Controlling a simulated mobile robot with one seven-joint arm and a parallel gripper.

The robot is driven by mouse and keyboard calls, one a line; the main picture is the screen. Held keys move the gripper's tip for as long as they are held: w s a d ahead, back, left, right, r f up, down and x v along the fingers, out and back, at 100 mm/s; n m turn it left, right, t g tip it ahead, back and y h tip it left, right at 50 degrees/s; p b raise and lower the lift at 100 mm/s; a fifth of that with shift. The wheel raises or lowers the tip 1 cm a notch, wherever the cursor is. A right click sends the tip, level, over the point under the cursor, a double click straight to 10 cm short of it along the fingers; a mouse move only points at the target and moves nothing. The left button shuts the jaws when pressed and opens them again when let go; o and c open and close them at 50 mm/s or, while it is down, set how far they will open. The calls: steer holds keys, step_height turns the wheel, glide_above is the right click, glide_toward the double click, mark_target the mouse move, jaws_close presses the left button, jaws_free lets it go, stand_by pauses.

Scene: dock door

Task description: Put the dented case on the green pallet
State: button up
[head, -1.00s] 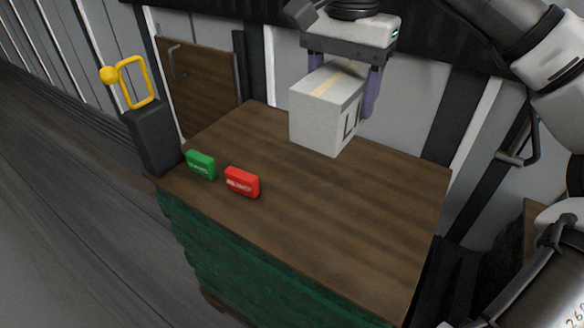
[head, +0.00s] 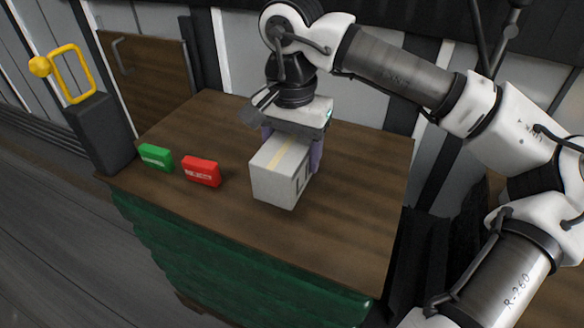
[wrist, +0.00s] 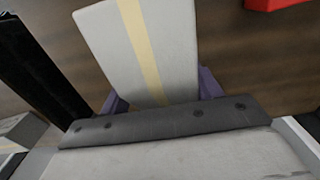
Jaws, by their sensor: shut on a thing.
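A pale grey box-shaped case (head: 270,182) with a yellowish tape stripe and dark marks on its right face is between the purple fingers of my gripper (head: 292,150). My gripper is shut on it from above. The case is over the wooden tabletop, right of the red block; I cannot tell whether its bottom touches the wood. In the wrist view the case (wrist: 180,45) fills the middle, with the fingers at its sides. I cannot make out a dent. No green pallet is clearly in view.
A green block (head: 155,157) and a red block (head: 201,172), both with white lettering, lie on the wooden tabletop (head: 350,215). The table's front is green (head: 230,262). A dark post (head: 97,132) with a yellow loop stands at the left corner. The tabletop's right side is clear.

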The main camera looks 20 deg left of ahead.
steer(key=shift+f+b, duration=0.3)
steer(key=shift+f, duration=1.6)
steer(key=shift+f, duration=0.1)
steer(key=shift+f, duration=0.15)
steer(key=o, duration=1.5)
step_height(320, 180, up, 12)
steer(key=shift+r+p, duration=0.2)
steer(key=shift+p, duration=0.85)
